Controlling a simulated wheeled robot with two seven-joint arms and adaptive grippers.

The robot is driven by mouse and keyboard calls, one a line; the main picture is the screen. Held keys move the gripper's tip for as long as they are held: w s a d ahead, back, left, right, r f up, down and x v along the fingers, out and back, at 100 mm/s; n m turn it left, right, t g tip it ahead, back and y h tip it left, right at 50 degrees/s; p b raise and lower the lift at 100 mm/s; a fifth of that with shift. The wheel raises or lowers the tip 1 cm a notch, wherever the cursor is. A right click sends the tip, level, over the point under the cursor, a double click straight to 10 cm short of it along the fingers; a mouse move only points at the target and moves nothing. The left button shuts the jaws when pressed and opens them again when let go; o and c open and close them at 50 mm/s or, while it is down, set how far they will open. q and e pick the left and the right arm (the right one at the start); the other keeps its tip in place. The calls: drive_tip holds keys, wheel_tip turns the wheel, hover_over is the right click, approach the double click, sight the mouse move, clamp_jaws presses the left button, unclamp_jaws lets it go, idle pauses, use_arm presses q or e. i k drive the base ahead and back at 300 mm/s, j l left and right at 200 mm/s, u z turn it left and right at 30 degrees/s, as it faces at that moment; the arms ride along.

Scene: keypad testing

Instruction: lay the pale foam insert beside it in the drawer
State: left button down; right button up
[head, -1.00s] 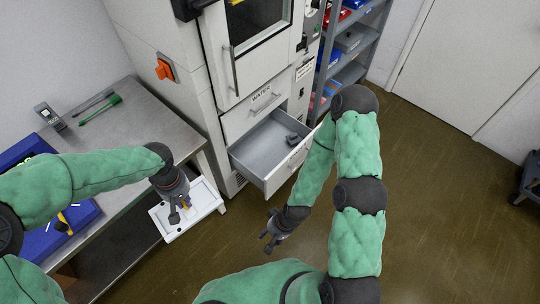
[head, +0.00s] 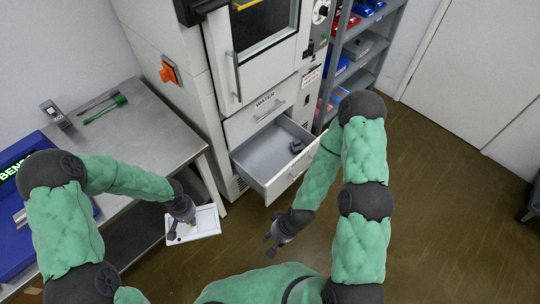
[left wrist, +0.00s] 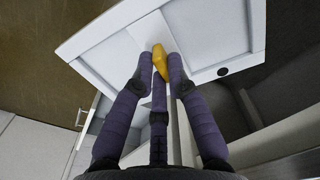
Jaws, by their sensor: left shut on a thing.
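The pale foam insert (head: 207,221) appears as a white, flat piece with a raised rim, beside the front edge of the bench. It fills the upper part of the left wrist view (left wrist: 205,35). My left gripper (head: 182,226) is shut on a yellow tab (left wrist: 162,62) that stands on the insert. The insert looks held clear of the bench. The drawer (head: 252,157) under the WATER label is pulled open, to the right of the insert. A small dark object (head: 297,146) lies in its far right part. My right gripper (head: 275,243) is empty with fingers apart, below the drawer.
The metal bench (head: 140,133) holds a green-handled tool (head: 105,108), a small grey device (head: 55,114) and a blue bin (head: 20,255). The white cabinet (head: 175,60) stands behind the drawer. Shelves with bins (head: 350,60) are right of it.

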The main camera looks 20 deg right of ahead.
sight(274, 168)
drive_tip(key=i+l+u, duration=0.1)
drive_tip(key=l, duration=0.6)
drive_tip(key=i+l+u, duration=0.1)
drive_tip(key=i+l, duration=0.15)
drive_tip(key=l, duration=0.5)
drive_tip(key=i+l+u, duration=0.15)
drive_tip(key=l, duration=0.55)
drive_tip(key=i+l+u, duration=0.1)
drive_tip(key=l, duration=0.65)
drive_tip(key=i+l+u, duration=0.1)
drive_tip(key=l, duration=0.65)
